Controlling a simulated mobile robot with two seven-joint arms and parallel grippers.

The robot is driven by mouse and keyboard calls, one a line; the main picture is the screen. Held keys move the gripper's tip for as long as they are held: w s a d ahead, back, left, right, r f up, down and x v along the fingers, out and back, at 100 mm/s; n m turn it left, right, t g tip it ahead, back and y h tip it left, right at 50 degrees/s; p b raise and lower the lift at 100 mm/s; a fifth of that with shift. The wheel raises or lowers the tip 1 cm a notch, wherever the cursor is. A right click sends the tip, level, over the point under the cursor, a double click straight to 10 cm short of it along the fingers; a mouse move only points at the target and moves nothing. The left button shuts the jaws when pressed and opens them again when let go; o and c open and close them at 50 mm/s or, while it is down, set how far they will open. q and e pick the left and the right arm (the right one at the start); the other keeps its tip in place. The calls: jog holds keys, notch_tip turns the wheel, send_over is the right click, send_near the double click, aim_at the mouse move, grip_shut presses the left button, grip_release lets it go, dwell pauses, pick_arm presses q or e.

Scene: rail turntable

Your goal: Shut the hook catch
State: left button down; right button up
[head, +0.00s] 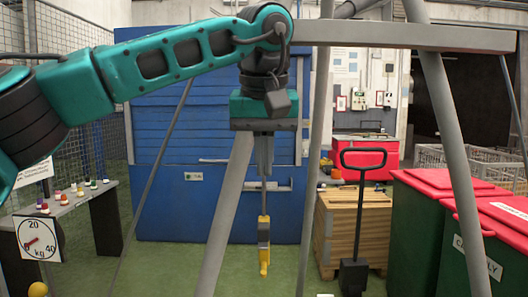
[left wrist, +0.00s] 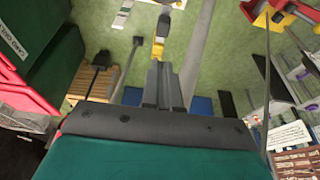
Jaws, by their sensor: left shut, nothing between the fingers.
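A yellow hook (head: 264,262) hangs at the lower middle of the head view, under a dark and yellow block (head: 264,232) on a thin grey rod or chain. Its catch is too small to make out, so I cannot tell whether it is open or shut. My left gripper (head: 264,176) points down above the hook, shut and empty. In the left wrist view the yellow hook (left wrist: 158,48) shows just beyond the tips of my left gripper (left wrist: 160,66). I cannot tell whether they touch. My right gripper is in neither view.
A grey gantry beam (head: 420,36) with slanting legs spans the scene. Behind are a blue cabinet (head: 165,165) and a wooden crate (head: 355,225). Green floor around the hook is open.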

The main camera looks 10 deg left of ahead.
aim_at(265, 223)
pick_arm(q)
jog(key=x, duration=0.5)
jog(key=s+b+x, duration=0.1)
jog(key=x, duration=0.2)
jog(key=shift+f, duration=0.65)
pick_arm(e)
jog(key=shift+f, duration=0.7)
pick_arm(q)
jog(key=shift+w, duration=0.1)
